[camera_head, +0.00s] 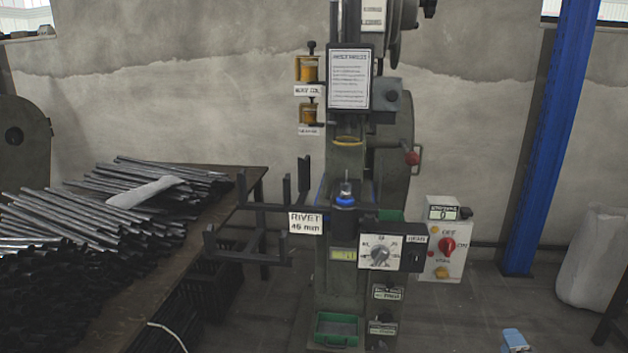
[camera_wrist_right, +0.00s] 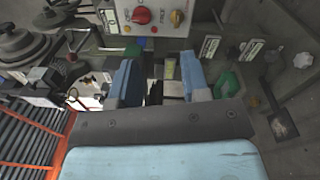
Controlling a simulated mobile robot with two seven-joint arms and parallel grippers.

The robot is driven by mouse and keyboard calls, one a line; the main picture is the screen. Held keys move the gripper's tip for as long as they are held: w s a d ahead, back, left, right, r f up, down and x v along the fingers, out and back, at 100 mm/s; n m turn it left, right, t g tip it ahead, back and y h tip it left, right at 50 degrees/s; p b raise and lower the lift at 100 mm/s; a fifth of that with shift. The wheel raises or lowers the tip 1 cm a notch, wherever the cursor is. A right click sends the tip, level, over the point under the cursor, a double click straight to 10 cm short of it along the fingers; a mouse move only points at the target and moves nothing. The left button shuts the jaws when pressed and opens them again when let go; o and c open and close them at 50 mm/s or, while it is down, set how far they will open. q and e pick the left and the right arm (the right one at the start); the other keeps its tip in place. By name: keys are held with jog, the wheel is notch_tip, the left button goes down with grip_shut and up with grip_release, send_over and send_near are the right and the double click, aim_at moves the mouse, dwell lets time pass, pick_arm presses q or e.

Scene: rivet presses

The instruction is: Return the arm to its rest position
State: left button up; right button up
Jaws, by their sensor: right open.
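My right gripper (camera_head: 515,341) shows only as a small light blue piece at the bottom edge of the head view, right of the rivet press (camera_head: 345,240) and low in front of it. In the right wrist view my right gripper (camera_wrist_right: 160,82) has its two blue fingers apart, with nothing seen held between them. Most of my right arm is out of the picture. My left gripper and left arm are in neither view.
A table (camera_head: 130,310) with piles of dark metal tubes (camera_head: 60,235) stands at the left. A control box (camera_head: 446,240) with a red knob is right of the press. A blue post (camera_head: 550,140) and a pale sack (camera_head: 592,258) stand farther right. Floor shows between them.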

jog(key=w+d+r+n+y, duration=0.1)
jog(key=d+r+n, duration=0.3)
jog(key=d+r, duration=0.4)
jog(key=s+a+f+m+g+y, duration=0.1)
jog(key=s+a+m+y, duration=0.3)
jog(key=a, duration=0.9)
jog(key=s+a+f+m+y, duration=0.15)
jog(key=s+a+y, duration=0.35)
jog(key=a, duration=0.7)
jog(key=s+a+r+m+g+y, duration=0.2)
jog(key=s+a+m+y, duration=0.15)
jog(key=s+a, duration=0.45)
jog(key=s+a+r+m+g+y, duration=0.2)
jog(key=s+a+r+m, duration=0.15)
jog(key=s+a, duration=0.5)
jog(key=w+a+r+m+t+h+p, duration=0.35)
jog(key=w+r+m+p, duration=0.2)
jog(key=r+p, duration=0.4)
pick_arm(q)
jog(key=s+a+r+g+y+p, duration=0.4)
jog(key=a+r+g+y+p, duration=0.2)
jog(key=p, duration=2.2)
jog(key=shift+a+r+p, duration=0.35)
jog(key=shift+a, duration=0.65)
pick_arm(e)
jog(key=s+d+r+m+g+h, duration=0.1)
jog(key=s+d+g+h, duration=0.4)
jog(key=d, duration=0.2)
jog(key=shift+d+r+g, duration=0.3)
jog(key=shift+d+g, duration=0.05)
